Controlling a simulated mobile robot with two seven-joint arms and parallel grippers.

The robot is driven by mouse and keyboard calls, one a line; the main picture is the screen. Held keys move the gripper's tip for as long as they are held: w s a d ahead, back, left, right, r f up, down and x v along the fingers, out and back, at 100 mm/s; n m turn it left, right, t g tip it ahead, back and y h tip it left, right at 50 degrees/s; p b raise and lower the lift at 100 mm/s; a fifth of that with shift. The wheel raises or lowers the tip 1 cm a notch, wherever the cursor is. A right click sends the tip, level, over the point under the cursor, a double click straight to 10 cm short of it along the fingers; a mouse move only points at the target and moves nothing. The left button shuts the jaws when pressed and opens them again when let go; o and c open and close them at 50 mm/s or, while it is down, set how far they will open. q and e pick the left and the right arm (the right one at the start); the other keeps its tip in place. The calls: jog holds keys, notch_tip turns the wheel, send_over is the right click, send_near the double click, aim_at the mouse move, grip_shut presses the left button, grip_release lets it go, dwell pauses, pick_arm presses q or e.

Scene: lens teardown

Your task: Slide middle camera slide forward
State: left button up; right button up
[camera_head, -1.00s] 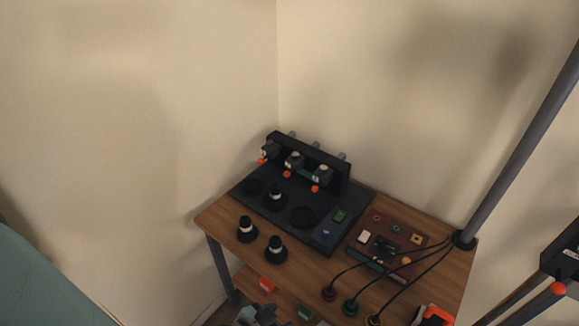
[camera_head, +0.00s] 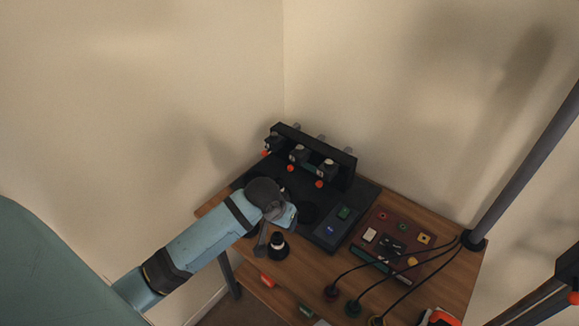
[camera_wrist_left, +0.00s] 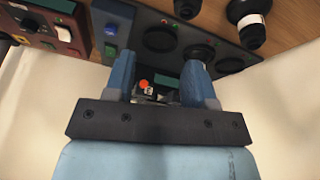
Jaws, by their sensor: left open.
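The middle camera slide (camera_head: 298,155) is a small dark block with an orange knob, on a black rail at the back of the black base. It sits between two similar slides, left (camera_head: 274,141) and right (camera_head: 327,171). My left gripper (camera_head: 279,215) is over the base's front left part, in front of the slides, and hides part of the base. In the left wrist view my gripper (camera_wrist_left: 158,68) is open and empty. An orange knob (camera_wrist_left: 144,84) shows beyond and between its fingers, apparently untouched; I cannot tell whose it is.
A black lens (camera_head: 278,246) with a white ring stands on the wooden table, close to my left gripper. A dark red panel (camera_head: 400,232) with several cables lies to the right. A grey pole (camera_head: 520,150) rises at the table's right edge. Walls stand close behind the base.

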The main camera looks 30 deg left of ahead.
pick_arm(q)
jog(key=w+a+r+n, duration=0.25)
jog(key=w+a, duration=0.35)
jog(key=w, duration=0.4)
jog(key=n, duration=0.2)
send_near(290, 166)
jog(key=shift+t+y, duration=0.3)
jog(key=shift+y, duration=0.1)
jog(key=x, duration=0.9)
jog(key=shift+s+d+f, duration=0.2)
jog(key=shift+d+f, duration=0.1)
jog(key=shift+f, duration=0.05)
grip_shut()
